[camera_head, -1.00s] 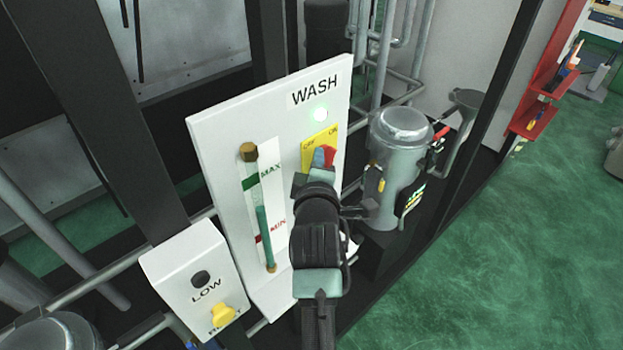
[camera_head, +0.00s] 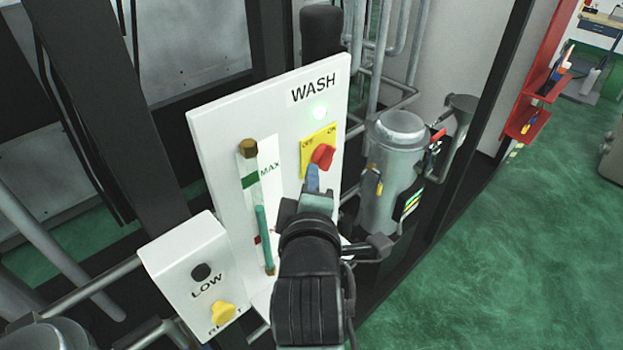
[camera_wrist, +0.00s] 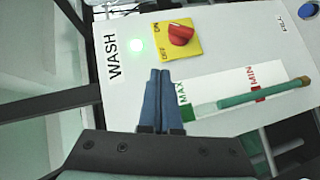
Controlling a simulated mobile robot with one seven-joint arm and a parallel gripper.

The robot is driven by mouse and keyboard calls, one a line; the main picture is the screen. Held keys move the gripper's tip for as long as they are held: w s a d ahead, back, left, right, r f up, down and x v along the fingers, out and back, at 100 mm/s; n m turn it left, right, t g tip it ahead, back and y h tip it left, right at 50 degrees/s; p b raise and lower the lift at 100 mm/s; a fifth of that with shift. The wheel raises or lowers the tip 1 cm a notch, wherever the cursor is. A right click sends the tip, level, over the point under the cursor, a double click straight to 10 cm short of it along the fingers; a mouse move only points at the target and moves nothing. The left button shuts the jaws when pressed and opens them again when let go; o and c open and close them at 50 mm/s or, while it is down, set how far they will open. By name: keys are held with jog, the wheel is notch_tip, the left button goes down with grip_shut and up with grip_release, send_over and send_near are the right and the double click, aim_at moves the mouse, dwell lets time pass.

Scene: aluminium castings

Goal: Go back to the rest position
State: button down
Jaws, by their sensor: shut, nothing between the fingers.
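My gripper (camera_head: 312,178) is shut and empty in front of the white WASH panel (camera_head: 222,130). Its blue fingertips lie together in the wrist view (camera_wrist: 162,80), apart from the red knob. The red knob (camera_head: 322,156) sits on a yellow OFF/ON plate (camera_head: 305,160), turned towards ON in the head view. It also shows whole in the wrist view (camera_wrist: 180,34). A green lamp (camera_head: 319,111) is lit above it. A sight gauge (camera_head: 262,225) with green liquid stands left of my gripper; my arm hides part of the panel's lower right.
A white LOW box (camera_head: 190,265) with a yellow button (camera_head: 222,312) is at the lower left. A metal canister (camera_head: 393,165) stands right of the panel. Dark frame posts and pipes surround it. Green floor (camera_head: 500,260) is clear on the right.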

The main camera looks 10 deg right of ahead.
jog(key=shift+s+a+r, duration=0.1)
jog(key=shift+a, duration=0.05)
jog(key=s+a+r+m+t+b, duration=0.1)
jog(key=r+m+t, duration=0.1)
jog(key=r, duration=0.5)
jog(key=s+a+r+m+t+y+b, duration=0.1)
jog(key=a+r+m+t, duration=0.15)
jog(key=r, duration=0.45)
jog(key=s+a+r+m+t+b, duration=0.1)
jog(key=s+r+m+t, duration=0.15)
jog(key=r, duration=0.35)
jog(key=s+a+r+m+t+y+b, duration=0.1)
jog(key=s+a+r+m+t, duration=0.1)
jog(key=s+r+m+t, duration=0.3)
jog(key=s+r+m, duration=0.1)
jog(key=s+r, duration=0.3)
jog(key=r, duration=0.4)
jog(key=shift+s+a+r+y, duration=0.15)
jog(key=shift+s+r+y, duration=0.05)
jog(key=shift+s+y, duration=0.2)
